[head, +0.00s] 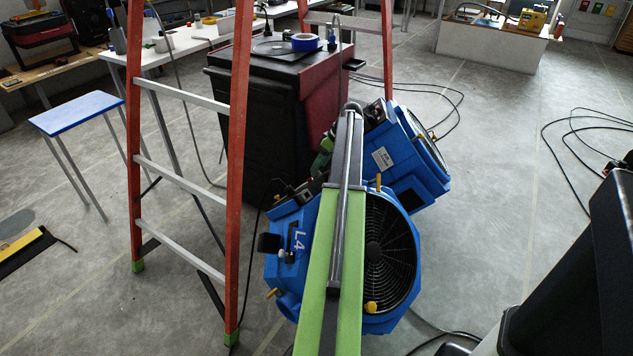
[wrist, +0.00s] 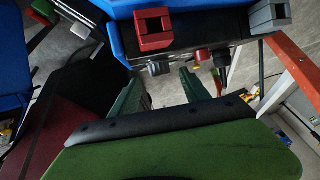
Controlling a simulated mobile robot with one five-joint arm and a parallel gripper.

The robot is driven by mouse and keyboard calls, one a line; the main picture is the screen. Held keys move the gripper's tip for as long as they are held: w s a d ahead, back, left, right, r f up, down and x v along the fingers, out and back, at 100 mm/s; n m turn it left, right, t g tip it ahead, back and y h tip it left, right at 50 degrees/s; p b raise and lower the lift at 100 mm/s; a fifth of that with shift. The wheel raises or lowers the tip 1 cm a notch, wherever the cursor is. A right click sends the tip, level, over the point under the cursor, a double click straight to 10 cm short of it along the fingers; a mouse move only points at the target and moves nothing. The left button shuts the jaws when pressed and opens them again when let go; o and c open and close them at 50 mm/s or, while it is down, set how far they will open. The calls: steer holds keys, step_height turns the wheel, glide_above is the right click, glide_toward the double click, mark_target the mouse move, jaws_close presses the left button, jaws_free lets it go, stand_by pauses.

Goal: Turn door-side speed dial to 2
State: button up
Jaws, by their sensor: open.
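Two blue fans stand on the floor: a front fan (head: 384,265) marked L4 and a rear fan (head: 405,160) with a white label. Each has a small dark control panel on top. In the wrist view a dark panel (wrist: 190,48) on a blue housing carries a red block (wrist: 153,30), a grey block (wrist: 266,13) and small knobs (wrist: 158,68). I cannot tell which knob is the speed dial, or read its setting. My gripper (wrist: 165,85) is open, its green fingers apart and empty below the panel. In the head view my arm mostly hides it.
An orange ladder (head: 240,160) stands left of the fans. A black cabinet (head: 255,120) with a red side stands behind them. A blue-topped stool (head: 75,112) is at the left. Loose cables (head: 580,150) lie on the floor at the right.

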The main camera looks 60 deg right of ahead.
steer(key=b+x, duration=0.1)
steer(key=x, duration=0.2)
steer(key=shift+f, duration=0.15)
jaws_close()
